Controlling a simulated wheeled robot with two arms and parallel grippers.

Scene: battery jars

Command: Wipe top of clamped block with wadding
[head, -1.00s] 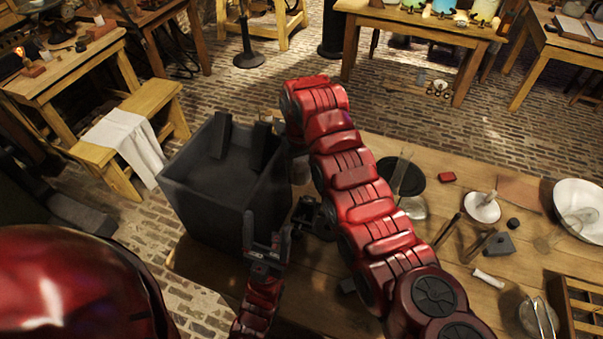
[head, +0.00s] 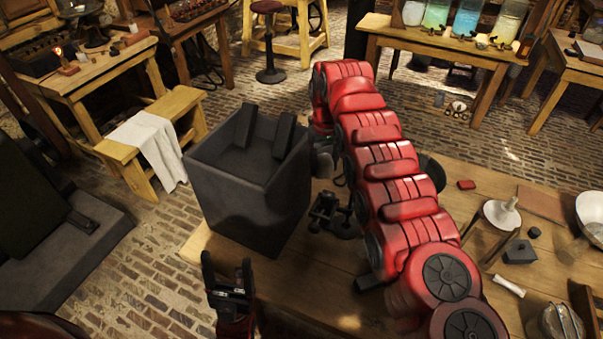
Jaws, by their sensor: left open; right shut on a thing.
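My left gripper (head: 228,277) is open and empty, its two dark fingers pointing up, in front of the large dark grey box at the table's near left. My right arm reaches from the lower right up past the box. Its grey wrist end (head: 322,160) points down behind the box's right edge. The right fingers and what they hold are hidden. A small black clamp-like fixture (head: 331,212) stands on the table just right of the box, below the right wrist. I cannot make out a block in it, and no wadding shows.
The grey box (head: 225,205) is tall, with two dark bars (head: 283,136) leaning up at its far side. The wooden table (head: 310,285) holds a dark block (head: 520,251), a white roll (head: 509,286), a red piece (head: 466,184) and a white bowl (head: 592,215) at the right.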

